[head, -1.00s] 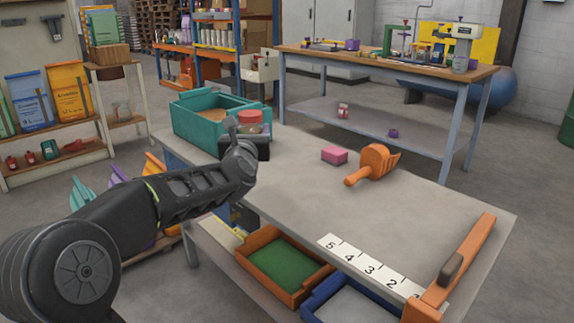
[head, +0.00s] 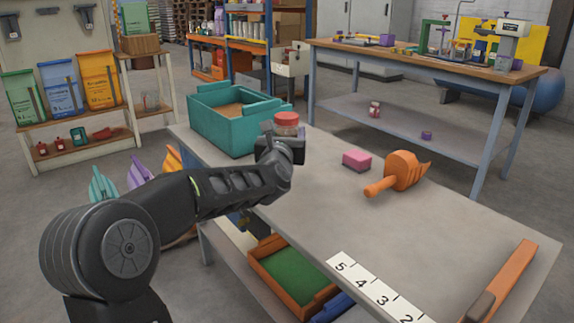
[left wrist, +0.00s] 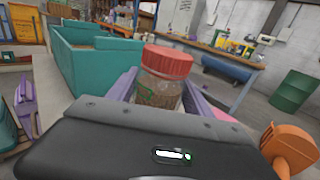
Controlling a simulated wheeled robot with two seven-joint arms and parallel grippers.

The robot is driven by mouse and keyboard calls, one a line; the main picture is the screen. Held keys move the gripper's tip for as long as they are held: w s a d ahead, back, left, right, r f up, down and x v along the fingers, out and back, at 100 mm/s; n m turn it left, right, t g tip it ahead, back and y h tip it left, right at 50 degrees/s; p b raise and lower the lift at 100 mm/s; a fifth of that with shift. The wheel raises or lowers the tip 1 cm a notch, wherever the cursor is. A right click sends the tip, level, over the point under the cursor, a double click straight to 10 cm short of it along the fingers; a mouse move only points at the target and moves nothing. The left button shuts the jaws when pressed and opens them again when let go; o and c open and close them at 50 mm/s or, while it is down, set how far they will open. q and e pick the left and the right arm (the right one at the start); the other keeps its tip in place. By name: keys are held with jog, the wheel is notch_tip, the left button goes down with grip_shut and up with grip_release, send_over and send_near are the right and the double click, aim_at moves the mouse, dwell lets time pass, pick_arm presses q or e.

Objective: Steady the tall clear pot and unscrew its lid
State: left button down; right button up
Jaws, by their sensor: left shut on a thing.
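The clear pot (left wrist: 158,92) with a red screw lid (left wrist: 167,61) stands upright in the left wrist view, with brownish contents showing through its wall. In the head view its red lid (head: 287,118) shows above my left gripper (head: 284,148), which hides most of the body. My left gripper is shut on the pot, with a purple finger on either side of it below the lid. The lid is on the pot. My right gripper is in neither view.
A teal bin (head: 232,118) stands close behind and left of the pot. A pink block (head: 357,160) and an orange scoop (head: 400,174) lie to its right on the grey table (head: 330,215). A numbered strip (head: 372,288) and orange-handled tool (head: 505,280) lie near the front edge.

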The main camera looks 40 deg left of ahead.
pick_arm(q)
jog(key=shift+f, duration=0.6)
jog(key=shift+f, duration=0.1)
jog(key=shift+f+b, duration=0.8)
jog(key=shift+f, duration=1.6)
jog(key=shift+f, duration=0.1)
jog(key=shift+c, duration=2.1)
grip_release()
